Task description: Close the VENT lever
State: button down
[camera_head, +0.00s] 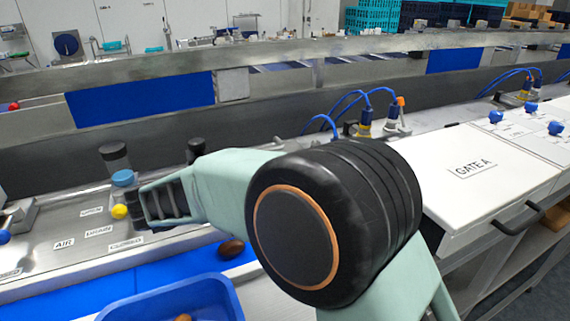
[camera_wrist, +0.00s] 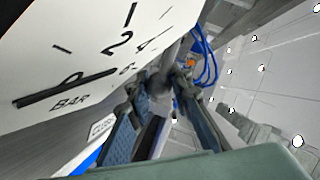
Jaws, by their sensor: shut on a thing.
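My gripper (camera_head: 140,205) is low over the grey control panel (camera_head: 35,262) at the left of the head view. In the wrist view its two fingers (camera_wrist: 160,85) close around a dark grey, blurred piece, which I take to be the VENT lever; its label is not readable and my gripper hides most of it. I cannot tell the lever's angle. A yellow knob (camera_head: 119,211) stands just left of my gripper. An AIR label (camera_head: 63,243) and a CLOSED label (camera_head: 125,245) are on the panel.
A white gauge face marked BAR (camera_wrist: 75,60) is close to my fingers. A blue bin (camera_head: 225,290) and a brown date (camera_head: 232,247) are in front. The white GATE A lid (camera_head: 485,195) is at right.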

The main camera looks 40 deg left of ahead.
jog(key=shift+s+a+f+m+g+h, duration=0.1)
jog(key=shift+s+f+m+g+h, duration=0.25)
jog(key=shift+m+h, duration=0.35)
jog(key=shift+s+r, duration=0.1)
jog(key=c, duration=2)
grip_release()
jog(key=shift+c, duration=0.2)
jog(key=shift+r, duration=0.1)
jog(key=shift+a, duration=0.1)
jog(key=v, duration=1.2)
jog(key=shift+a, duration=0.1)
